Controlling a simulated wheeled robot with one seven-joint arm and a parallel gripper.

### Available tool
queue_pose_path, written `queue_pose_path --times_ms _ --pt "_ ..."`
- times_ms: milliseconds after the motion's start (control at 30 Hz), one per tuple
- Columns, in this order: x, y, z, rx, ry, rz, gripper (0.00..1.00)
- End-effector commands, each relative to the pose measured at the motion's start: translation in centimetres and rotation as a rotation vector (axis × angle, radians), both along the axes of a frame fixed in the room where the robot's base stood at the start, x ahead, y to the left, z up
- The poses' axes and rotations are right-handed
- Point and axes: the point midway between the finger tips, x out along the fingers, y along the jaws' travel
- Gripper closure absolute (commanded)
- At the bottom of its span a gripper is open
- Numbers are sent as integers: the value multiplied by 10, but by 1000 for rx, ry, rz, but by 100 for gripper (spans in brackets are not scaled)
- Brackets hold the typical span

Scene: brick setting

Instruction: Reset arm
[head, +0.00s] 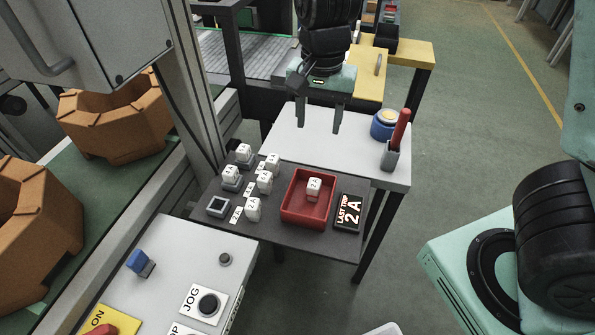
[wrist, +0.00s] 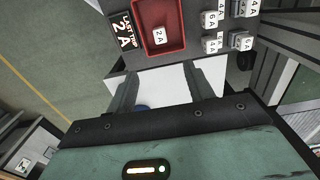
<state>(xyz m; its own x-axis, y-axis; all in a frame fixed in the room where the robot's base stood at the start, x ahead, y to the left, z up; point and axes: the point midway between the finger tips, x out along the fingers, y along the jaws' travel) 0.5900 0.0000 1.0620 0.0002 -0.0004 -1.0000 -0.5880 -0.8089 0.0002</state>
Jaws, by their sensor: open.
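My gripper (head: 320,118) is open and empty, held above the white table (head: 285,140), its two fingers pointing down and apart. In the wrist view my gripper (wrist: 165,88) also shows its fingers spread with nothing between them. A red tray (head: 288,217) on the dark board (head: 215,190) holds one white block (head: 314,188). The red tray (wrist: 176,48) and the block marked 2A (wrist: 159,36) also show in the wrist view, beyond the fingertips.
Several white labelled blocks (head: 264,182) stand left of the tray. A "LAST TRIP 2A" sign (head: 348,213) is at its right. A blue round container (head: 383,130) and a grey holder with a red-handled item (head: 391,156) stand at the table's right. Grey control panel (head: 185,250) is in front.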

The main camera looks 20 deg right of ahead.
Motion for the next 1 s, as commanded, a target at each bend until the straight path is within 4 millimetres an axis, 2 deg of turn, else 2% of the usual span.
queue_pose_path --times_ms 167,267,367,533,700,833,1000 --pt "0 0 0 0 0 0 48" --pt "-8 6 1 16 8 46 48" --pt "-31 21 5 53 24 178 48" --pt "-95 51 21 117 27 569 48" --pt "-154 64 34 110 -8 962 48" --pt "-184 64 36 76 -26 1172 48" --pt "-199 63 36 46 -34 1295 48"
